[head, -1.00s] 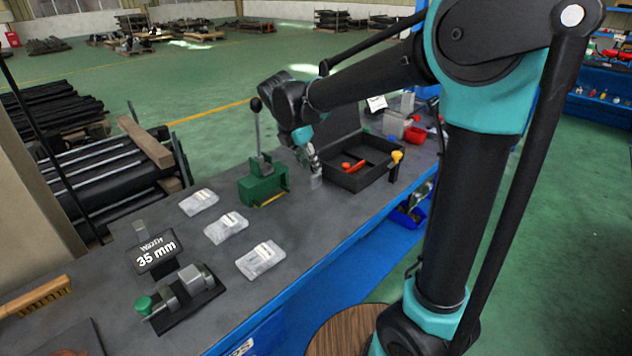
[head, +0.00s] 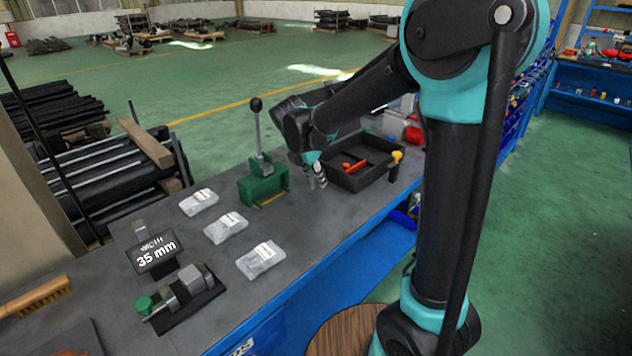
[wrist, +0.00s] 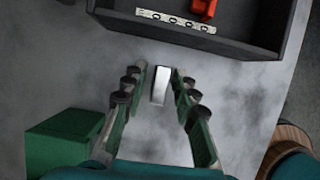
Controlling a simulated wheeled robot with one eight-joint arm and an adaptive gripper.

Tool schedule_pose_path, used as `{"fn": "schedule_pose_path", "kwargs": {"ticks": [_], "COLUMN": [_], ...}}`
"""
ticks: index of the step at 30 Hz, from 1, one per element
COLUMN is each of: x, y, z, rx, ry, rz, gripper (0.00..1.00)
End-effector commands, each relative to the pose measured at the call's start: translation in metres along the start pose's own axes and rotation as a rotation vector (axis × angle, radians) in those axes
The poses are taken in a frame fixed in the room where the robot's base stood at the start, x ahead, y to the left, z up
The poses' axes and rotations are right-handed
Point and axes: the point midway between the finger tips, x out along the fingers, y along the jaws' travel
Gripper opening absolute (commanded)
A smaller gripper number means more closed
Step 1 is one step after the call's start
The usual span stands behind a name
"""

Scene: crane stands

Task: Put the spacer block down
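The spacer block (wrist: 160,86) is a small pale grey block in the wrist view, between the tips of my two fingers. My gripper (wrist: 159,72) is open, with a narrow dark gap on each side of the block. It looks to be at the bench top, but I cannot tell whether its underside touches. In the head view my gripper (head: 318,178) points down at the bench, between the green lever device and the black tray; the block is hard to make out there.
The black tray (wrist: 190,36) with a red-handled tool lies just beyond the fingers. The green lever device (head: 263,185) stands to the left. Several clear bags, a "WIDTH 35 mm" sign (head: 157,253) and a clamp fixture (head: 183,297) are nearer on the grey bench (head: 300,235).

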Motion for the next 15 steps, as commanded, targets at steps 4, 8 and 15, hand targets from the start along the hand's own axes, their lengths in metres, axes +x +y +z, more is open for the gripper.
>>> {"fn": "schedule_pose_path", "kwargs": {"ticks": [4, 8, 15], "x": [-0.0002, -0.0002, -0.0003], "y": [0.0000, -0.0001, -0.0001], "z": [-0.0001, -0.0001, -0.0001], "rx": [0.000, 0.000, 0.000], "ry": [0.000, 0.000, 0.000], "rz": [0.000, 0.000, 0.000], "gripper": [0.06, 0.00, 0.00]}}
